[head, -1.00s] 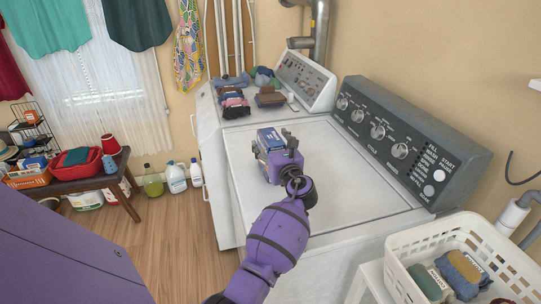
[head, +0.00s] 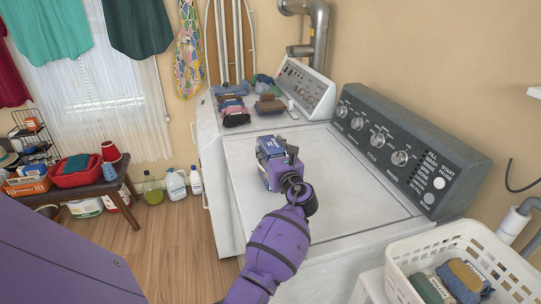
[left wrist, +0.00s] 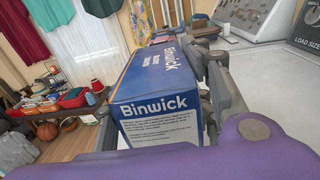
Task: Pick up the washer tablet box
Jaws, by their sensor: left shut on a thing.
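The washer tablet box is a blue box (head: 268,142) with white "Binwick" lettering, over the white washer top in the head view. In the left wrist view the box (left wrist: 160,90) fills the middle, between the grey fingers. My left gripper (head: 277,155) is shut on it, with the fingers along its sides. I cannot tell clearly whether the box's underside touches the washer top. My right gripper is not in view.
The washer's control panel (head: 400,150) rises behind the lid at the right. Folded clothes (head: 236,112) lie on the neighbouring machine. A white laundry basket (head: 465,235) stands at front right. The washer lid (head: 350,200) is otherwise clear.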

